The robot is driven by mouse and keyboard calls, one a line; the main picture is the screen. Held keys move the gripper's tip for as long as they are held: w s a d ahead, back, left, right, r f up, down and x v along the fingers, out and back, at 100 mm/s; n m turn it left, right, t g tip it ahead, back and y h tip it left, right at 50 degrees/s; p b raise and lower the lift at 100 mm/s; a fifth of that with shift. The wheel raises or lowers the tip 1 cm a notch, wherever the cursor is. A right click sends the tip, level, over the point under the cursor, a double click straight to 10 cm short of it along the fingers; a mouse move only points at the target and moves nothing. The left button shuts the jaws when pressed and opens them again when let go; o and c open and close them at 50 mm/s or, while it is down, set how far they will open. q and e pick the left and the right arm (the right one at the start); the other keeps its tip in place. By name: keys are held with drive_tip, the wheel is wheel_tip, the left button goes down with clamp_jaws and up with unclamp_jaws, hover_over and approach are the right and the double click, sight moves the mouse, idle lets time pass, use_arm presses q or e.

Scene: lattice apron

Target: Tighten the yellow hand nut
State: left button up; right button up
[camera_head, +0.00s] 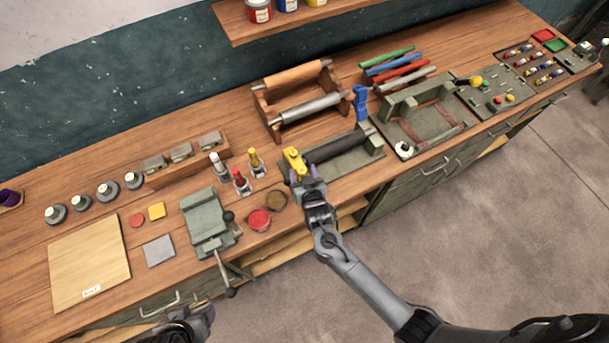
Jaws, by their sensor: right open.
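The yellow hand nut (294,161) is at the left end of a fixture holding a dark roller (338,145) on the bench. My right gripper (303,180) is at the nut, reaching in from the front. Its jaws are open, and its fingers partly cover the nut's lower side. I cannot tell whether they touch it. My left gripper (203,316) is low at the bottom edge, in front of the bench and away from the nut. Its fingers are too unclear to judge.
A green vise (207,222) and small bottles (240,181) stand left of the nut. A red dish (260,219) and a brown dish (276,200) lie near the front edge. A blue handled part (360,102) stands behind the roller. A wooden roller rack (268,104) is further back.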

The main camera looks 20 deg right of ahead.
drive_tip(key=v, duration=1)
drive_tip(key=shift+s+b, duration=0.35)
drive_tip(key=shift+b, duration=0.05)
drive_tip(key=shift+a+r, duration=0.1)
drive_tip(key=shift+r, duration=0.05)
